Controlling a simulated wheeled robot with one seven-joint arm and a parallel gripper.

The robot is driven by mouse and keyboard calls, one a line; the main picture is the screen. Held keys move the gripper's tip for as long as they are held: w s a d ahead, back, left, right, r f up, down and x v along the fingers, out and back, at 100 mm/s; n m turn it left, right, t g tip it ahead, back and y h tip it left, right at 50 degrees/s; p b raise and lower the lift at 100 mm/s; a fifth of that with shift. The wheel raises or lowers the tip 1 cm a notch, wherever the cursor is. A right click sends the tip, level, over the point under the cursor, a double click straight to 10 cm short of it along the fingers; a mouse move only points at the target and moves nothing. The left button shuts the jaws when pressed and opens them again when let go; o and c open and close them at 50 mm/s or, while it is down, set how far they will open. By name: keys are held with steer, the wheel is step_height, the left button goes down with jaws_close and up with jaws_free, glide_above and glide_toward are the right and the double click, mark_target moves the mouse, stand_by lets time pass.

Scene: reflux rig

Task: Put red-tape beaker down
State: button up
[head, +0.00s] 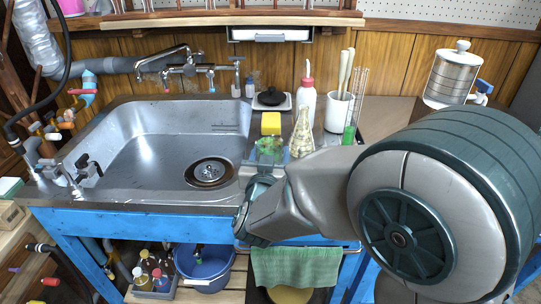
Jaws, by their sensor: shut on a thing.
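I cannot make out a beaker with red tape in the head view. My arm reaches in from the right, and its bent links cover part of the sink's front right corner and the counter beside it. A small greenish thing (270,148) shows just above my arm, left of a pale conical flask (302,135). I cannot tell what it is.
A steel sink (150,150) fills the left of the counter. A yellow sponge (271,123), a red-capped wash bottle (307,105), a white pot (338,112) with sticks and a green-based cylinder (349,132) crowd the back. A metal tank (452,75) stands at right.

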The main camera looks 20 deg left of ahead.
steer(key=shift+f+b, duration=0.3)
steer(key=o, duration=1.1)
steer(key=shift+r, duration=0.1)
steer(key=shift+c, duration=0.2)
